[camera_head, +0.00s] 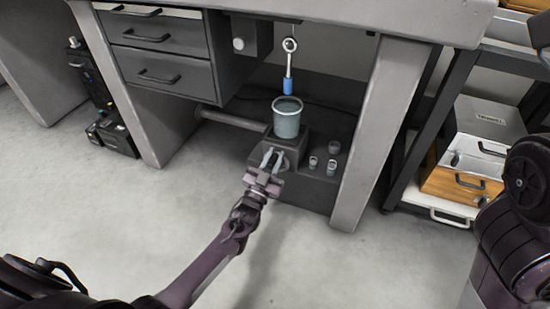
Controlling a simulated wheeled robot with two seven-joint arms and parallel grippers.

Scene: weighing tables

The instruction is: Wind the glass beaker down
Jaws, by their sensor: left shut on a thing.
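The grey-green glass beaker (287,117) stands upright on a dark block-like stand (293,150) under the table. A blue cylinder (287,86) hangs from a ring-ended hook (289,58) just above the beaker's open top; whether it reaches inside the rim is hard to tell. My left gripper (272,158) is at the front of the stand, shut on what looks like a knob there. The fingers hide most of the knob. My right arm shows at the right edge, and its gripper is out of view.
Several small metal weights (331,166) sit on the dark base to the right of the stand. A table leg (377,130) stands further right, and a drawer unit (158,55) at the left. A rack with boxes (465,175) is at far right. The front floor is clear.

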